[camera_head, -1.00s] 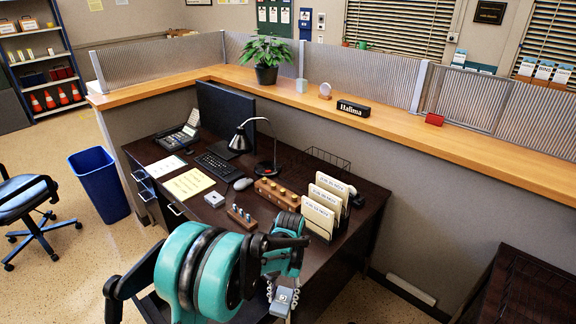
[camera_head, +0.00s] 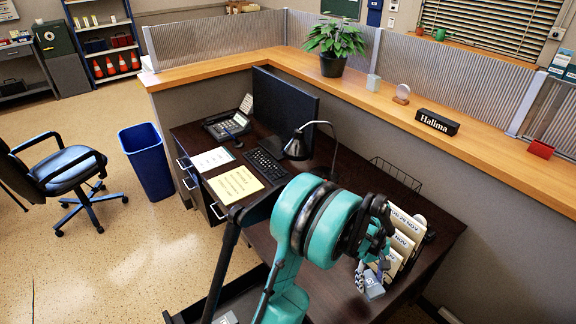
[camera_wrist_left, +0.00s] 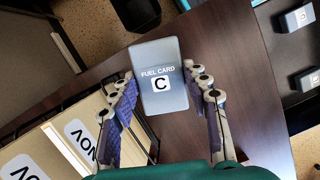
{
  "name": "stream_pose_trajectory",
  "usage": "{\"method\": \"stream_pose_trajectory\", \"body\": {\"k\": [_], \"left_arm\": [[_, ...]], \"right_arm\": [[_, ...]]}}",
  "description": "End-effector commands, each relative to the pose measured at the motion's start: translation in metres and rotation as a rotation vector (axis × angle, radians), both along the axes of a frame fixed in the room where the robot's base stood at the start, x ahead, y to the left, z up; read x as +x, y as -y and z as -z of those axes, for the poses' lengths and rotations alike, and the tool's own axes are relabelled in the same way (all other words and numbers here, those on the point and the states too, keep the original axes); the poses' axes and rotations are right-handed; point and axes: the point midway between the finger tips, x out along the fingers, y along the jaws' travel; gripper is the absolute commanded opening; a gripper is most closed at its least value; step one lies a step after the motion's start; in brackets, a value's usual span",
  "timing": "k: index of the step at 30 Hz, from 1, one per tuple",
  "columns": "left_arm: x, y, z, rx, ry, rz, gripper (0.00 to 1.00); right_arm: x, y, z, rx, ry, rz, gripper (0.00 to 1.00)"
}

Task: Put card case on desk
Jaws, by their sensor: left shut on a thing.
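The card case is a flat grey case marked "FUEL CARD C" (camera_wrist_left: 158,75); in the head view it shows small (camera_head: 374,285). My left gripper (camera_head: 372,272) is shut on it, with one finger along each side in the left wrist view (camera_wrist_left: 164,100). The dark brown desk (camera_head: 444,224) lies below and beyond the case, with bare wood around it in the left wrist view (camera_wrist_left: 238,60). I cannot tell whether the case touches the desktop. My arm hides much of the desk's front. My right gripper is not in view.
Upright cream date files (camera_head: 408,225) stand close to the gripper. A keyboard (camera_head: 265,167), a yellow sheet (camera_head: 235,185), a lamp (camera_head: 297,147) and a monitor (camera_head: 285,105) occupy the left of the desk. Two other grey cases (camera_wrist_left: 298,17) lie on a dark surface in the left wrist view.

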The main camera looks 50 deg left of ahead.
Motion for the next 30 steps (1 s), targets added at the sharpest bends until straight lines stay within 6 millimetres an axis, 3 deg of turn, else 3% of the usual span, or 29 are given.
{"method": "stream_pose_trajectory", "body": {"k": [9,15,19,24,30], "left_arm": [[0.006,-0.031,-0.021,-0.001,0.002,-1.032,0.18],[0.009,-0.047,-0.032,-0.001,0.001,-1.53,0.18],[0.01,-0.053,-0.036,0.0,0.0,-1.729,0.18],[0.01,-0.061,-0.035,-0.001,-0.001,-1.844,0.18],[0.003,-0.099,-0.01,-0.001,-0.003,-1.862,0.18]], "right_arm": [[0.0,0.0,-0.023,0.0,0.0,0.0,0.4],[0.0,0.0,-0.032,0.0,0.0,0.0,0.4],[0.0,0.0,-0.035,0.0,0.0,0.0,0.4],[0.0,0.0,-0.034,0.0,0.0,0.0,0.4],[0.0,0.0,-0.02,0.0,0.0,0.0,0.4]]}}
